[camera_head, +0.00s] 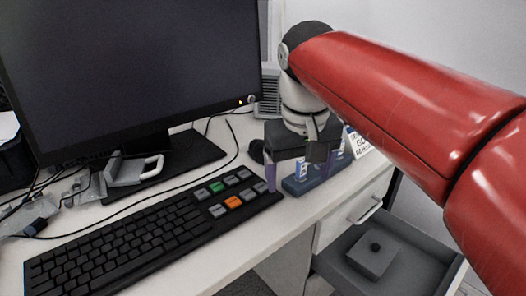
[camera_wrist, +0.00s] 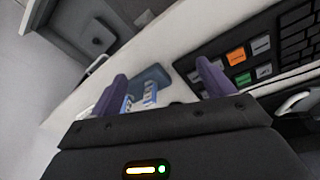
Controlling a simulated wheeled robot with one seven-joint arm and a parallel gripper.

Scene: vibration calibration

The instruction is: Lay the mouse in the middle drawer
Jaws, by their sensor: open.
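A small dark rounded object (camera_head: 257,150), which looks like the mouse, sits on the desk just left of my gripper in the head view. My gripper partly hides it, and I cannot make it out in the wrist view. My gripper (camera_head: 297,178) is open and empty, with purple fingers pointing down over the desk near its right side; the fingers also show in the wrist view (camera_wrist: 160,74). An open grey drawer (camera_head: 420,243) is below the desktop at lower right, under a closed drawer (camera_head: 345,222). It also shows at upper left in the wrist view (camera_wrist: 88,38).
A blue tray (camera_head: 297,187) with small blue-and-white items stands by my fingers. A black keyboard (camera_head: 130,240) lies to the left, with a monitor (camera_head: 130,70) behind. Cables cross the desk. A grey box with a black knob (camera_head: 368,257) occupies part of the open drawer.

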